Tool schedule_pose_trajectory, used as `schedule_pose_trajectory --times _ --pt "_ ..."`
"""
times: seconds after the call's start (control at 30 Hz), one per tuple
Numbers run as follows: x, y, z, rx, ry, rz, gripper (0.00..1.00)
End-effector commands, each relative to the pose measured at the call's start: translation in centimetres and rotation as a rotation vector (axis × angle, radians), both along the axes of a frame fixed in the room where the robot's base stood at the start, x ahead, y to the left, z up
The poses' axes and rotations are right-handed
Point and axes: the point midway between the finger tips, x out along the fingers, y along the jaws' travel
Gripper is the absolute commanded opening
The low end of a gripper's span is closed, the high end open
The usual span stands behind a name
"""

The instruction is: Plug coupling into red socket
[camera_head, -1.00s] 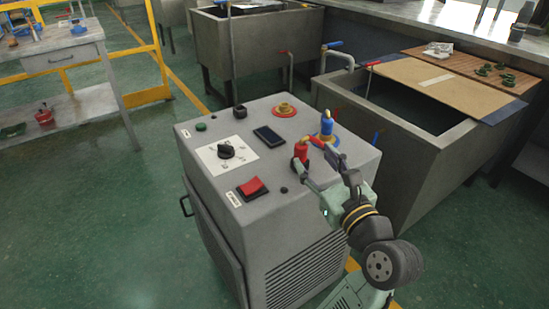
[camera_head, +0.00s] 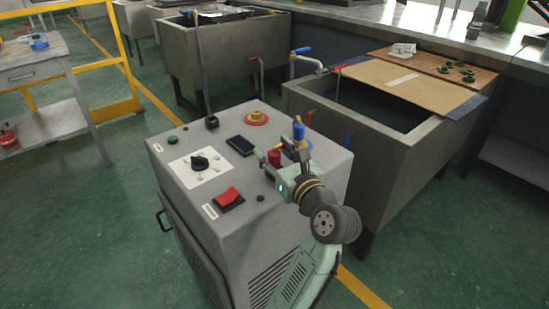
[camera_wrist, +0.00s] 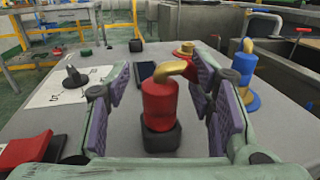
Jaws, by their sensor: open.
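The red coupling (camera_wrist: 160,105), a red cylinder with a bent brass pipe on top, stands upright on a black base on the machine top. It also shows in the head view (camera_head: 274,157). My gripper (camera_wrist: 162,78) is open, with one purple-padded finger on each side of the coupling and visible gaps to both. In the head view my gripper (camera_head: 281,160) is above the machine's right part. The red socket (camera_head: 257,117), a brass fitting on a red ring, is empty at the top's back edge. It also shows behind the coupling in the wrist view (camera_wrist: 184,50).
A sink (camera_head: 390,130) stands close on the right.

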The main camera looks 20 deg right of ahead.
Motion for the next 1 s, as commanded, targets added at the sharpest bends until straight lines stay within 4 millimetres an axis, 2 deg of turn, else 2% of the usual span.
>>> schedule_pose_trajectory --times 0.23,0.9,1.0 --pt "0.2 0.01 -0.04 -0.001 0.001 -0.001 0.49" --pt "0.17 0.0 -0.04 -0.001 0.001 -0.001 0.05" --pt "0.16 0.0 -0.02 -0.001 0.0 -0.001 0.01"
